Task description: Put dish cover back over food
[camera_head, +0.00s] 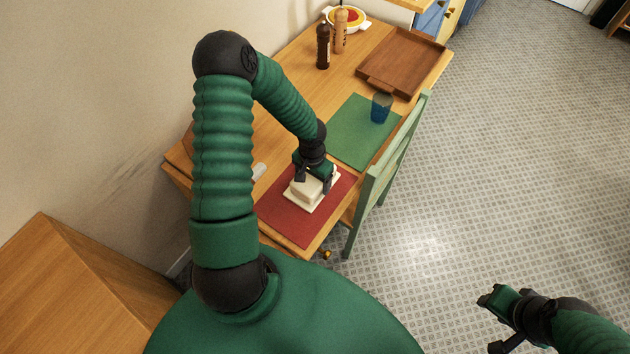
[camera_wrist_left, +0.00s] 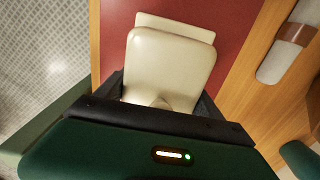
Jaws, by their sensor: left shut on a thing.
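A cream dish cover (camera_head: 306,189) with rounded edges is over the red placemat. My left gripper (camera_head: 314,181) is shut on it from above. The wrist view shows the cover (camera_wrist_left: 168,72) between the left gripper's fingers (camera_wrist_left: 160,100). A pale flat dish (camera_head: 301,204) lies under the cover on the mat, and its edge shows beyond the cover in the wrist view (camera_wrist_left: 178,24). I cannot tell whether the cover touches the dish. No food is visible. My right gripper (camera_head: 493,322) is open and empty over the floor, away from the table.
The red placemat (camera_head: 275,214) lies at the table's near end. A white shaker (camera_head: 259,172) with a brown band lies left of it. Beyond are a green placemat (camera_head: 350,145), blue glass (camera_head: 381,107), wooden tray (camera_head: 403,61) and pepper mills (camera_head: 323,46). A green chair (camera_head: 372,185) stands right.

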